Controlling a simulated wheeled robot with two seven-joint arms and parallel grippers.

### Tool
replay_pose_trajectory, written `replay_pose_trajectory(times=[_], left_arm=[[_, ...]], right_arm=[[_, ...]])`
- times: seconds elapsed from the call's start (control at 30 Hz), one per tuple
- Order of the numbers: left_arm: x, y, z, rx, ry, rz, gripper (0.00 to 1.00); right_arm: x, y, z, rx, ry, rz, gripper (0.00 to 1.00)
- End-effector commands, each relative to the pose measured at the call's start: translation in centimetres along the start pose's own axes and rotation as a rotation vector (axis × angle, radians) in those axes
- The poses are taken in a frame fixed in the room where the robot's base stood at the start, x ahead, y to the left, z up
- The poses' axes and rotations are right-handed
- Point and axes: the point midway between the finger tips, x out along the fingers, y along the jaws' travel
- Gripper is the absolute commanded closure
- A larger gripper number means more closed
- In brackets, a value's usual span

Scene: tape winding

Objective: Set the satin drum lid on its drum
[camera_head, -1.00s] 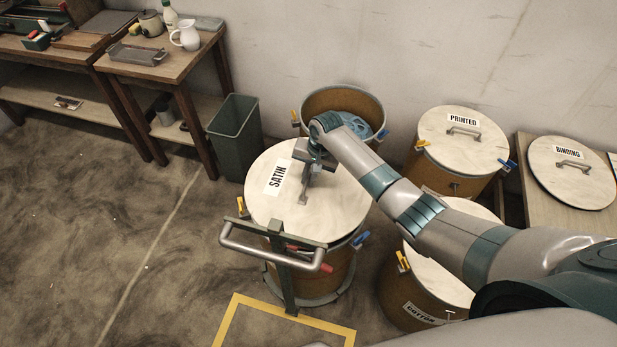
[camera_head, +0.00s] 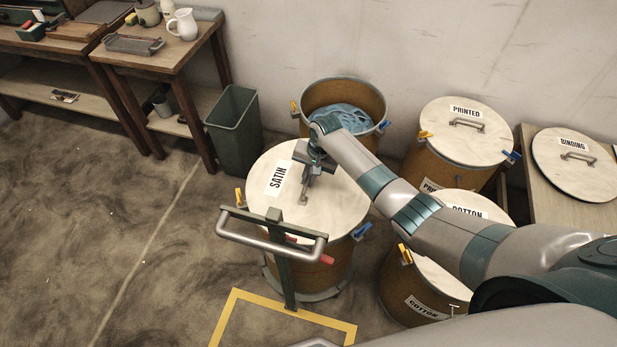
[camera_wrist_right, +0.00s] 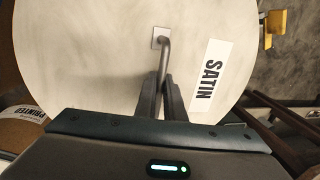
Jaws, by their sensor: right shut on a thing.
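The satin drum lid (camera_head: 330,212) is a pale round disc with a SATIN label and a metal bar handle. It lies level over the satin drum (camera_head: 335,262), a brown drum with a yellow clip at its left and a blue clip at its right. The lid hides the drum's opening; I cannot tell whether it rests on the rim or is slightly above. My right gripper (camera_head: 312,172) is shut on the lid's handle. In the right wrist view, the gripper (camera_wrist_right: 161,88) straddles the handle, with the lid (camera_wrist_right: 95,60) beneath. My left gripper is not in view.
A trolley handle (camera_head: 270,238) stands before the satin drum. An open drum (camera_head: 345,90) with blue cloth is behind it. The printed drum (camera_head: 464,132) and cotton drum (camera_head: 432,290) are at right. The binding lid (camera_head: 575,180) lies on a table. A bin (camera_head: 233,130) is left.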

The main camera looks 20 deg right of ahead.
Motion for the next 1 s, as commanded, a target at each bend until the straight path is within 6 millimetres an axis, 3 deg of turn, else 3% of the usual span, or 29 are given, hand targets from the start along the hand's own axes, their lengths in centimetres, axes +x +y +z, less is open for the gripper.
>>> replay_pose_trajectory(times=[0.17, 0.2, 0.27, 0.67, 1.0], left_arm=[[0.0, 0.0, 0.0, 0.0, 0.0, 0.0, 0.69], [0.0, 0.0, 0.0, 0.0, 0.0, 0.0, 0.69], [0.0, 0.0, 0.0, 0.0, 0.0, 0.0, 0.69], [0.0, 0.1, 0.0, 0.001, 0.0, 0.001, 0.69], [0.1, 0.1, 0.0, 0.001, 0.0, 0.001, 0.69]], right_arm=[[-0.1, -0.1, -0.1, 0.0, 0.002, -0.002, 1.0], [-0.1, -0.1, -0.1, 0.0, 0.002, -0.003, 0.82], [-0.1, -0.1, -0.1, 0.0, 0.001, -0.002, 0.69], [-0.2, 0.0, 0.0, 0.0, 0.0, 0.0, 0.69], [-3.2, 0.0, 0.0, -0.001, 0.002, -0.002, 0.69]])
